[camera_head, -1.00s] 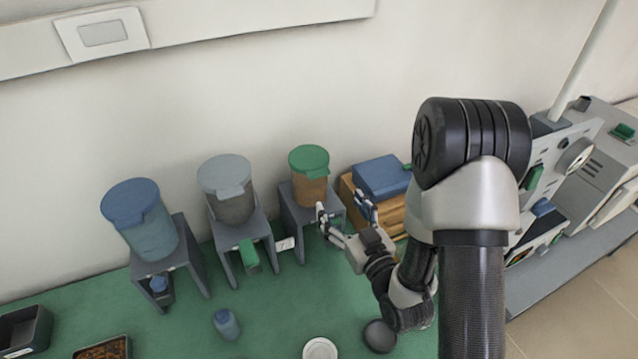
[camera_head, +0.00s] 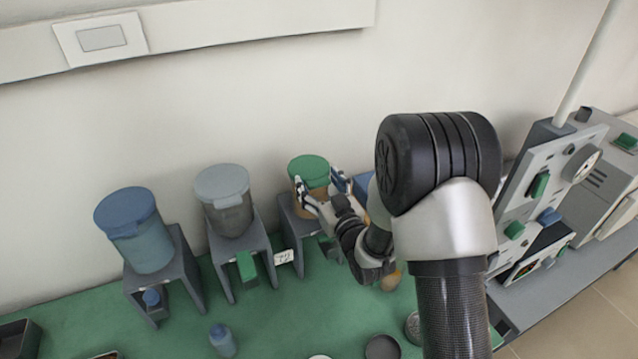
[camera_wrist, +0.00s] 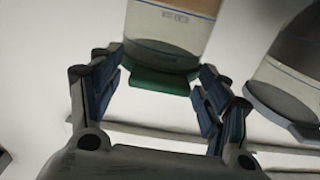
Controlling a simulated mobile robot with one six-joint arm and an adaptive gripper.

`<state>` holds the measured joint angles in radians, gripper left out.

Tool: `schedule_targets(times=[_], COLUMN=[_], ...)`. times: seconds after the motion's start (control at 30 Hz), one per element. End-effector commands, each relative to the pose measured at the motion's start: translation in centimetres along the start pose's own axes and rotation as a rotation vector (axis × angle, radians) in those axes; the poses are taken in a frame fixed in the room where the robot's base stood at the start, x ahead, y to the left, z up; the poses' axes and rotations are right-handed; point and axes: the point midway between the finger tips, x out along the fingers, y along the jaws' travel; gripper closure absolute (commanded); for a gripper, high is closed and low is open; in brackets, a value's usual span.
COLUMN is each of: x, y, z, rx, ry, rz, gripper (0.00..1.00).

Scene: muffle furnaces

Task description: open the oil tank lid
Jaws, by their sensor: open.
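Three lidded tanks stand on grey stands along the wall. The right one (camera_head: 308,197) has a green lid (camera_head: 308,169) and amber contents; it shows upside down in the wrist view (camera_wrist: 168,35), with the green lid (camera_wrist: 160,80) at its lower end. The lid looks shut. My gripper (camera_head: 321,184) is open at this tank, its fingers on either side of the lid's front in the head view. In the wrist view, the fingers (camera_wrist: 160,68) flank the lid with visible gaps. I cannot tell whether either finger touches it.
A grey-lidded tank (camera_head: 225,205) and a blue-lidded tank (camera_head: 140,238) stand to the left. A small blue bottle (camera_head: 222,340) and a dark round dish (camera_head: 382,347) are on the green bench top. Grey equipment (camera_head: 545,205) stands at the right.

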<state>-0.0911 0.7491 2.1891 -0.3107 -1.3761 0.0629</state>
Motion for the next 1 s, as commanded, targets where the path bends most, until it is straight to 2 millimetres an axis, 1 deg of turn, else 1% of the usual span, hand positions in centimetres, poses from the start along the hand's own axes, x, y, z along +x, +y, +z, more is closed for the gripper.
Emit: schedule_targets(times=[0.2,0.23,1.0], x=[0.04,0.03,0.11], y=[-0.01,-0.01,0.0], z=[0.0,0.0,-0.16], rx=[0.0,0.0,-0.002], ry=[0.0,0.0,0.005], rz=[0.0,0.0,0.0], gripper=[0.3,0.31,0.83])
